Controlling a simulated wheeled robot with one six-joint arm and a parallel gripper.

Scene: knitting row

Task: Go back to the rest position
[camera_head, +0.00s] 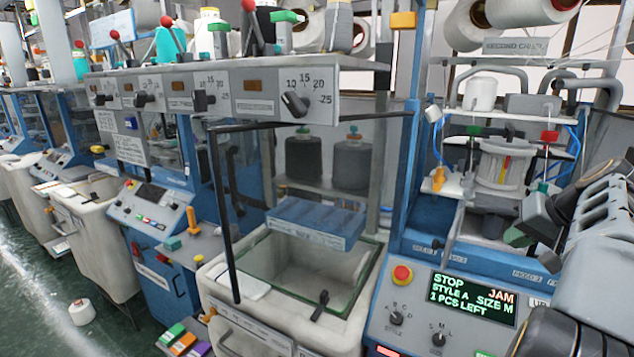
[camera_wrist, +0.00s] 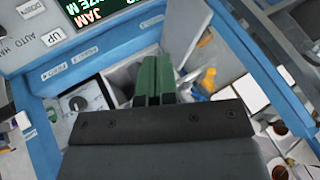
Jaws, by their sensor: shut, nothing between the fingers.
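My gripper (camera_head: 518,236) is at the right side of the head view, in front of the knitting machine with the lit display. In the wrist view my gripper (camera_wrist: 155,72) shows its green fingers side by side, shut and with nothing between them. The fingers point toward an opening in the blue machine frame. The display panel (camera_head: 472,298) reads STOP, JAM, STYLE A, SIZE M, 1 PCS LEFT. Part of the display also shows in the wrist view (camera_wrist: 97,12), turned around.
A pale bin (camera_head: 222,283) with an open top stands left of the panel, below a blue box (camera_head: 315,222). A red stop button (camera_head: 402,274) sits on the panel. A white cone (camera_head: 81,312) lies on the green floor at left. Blue frame posts stand close around my gripper.

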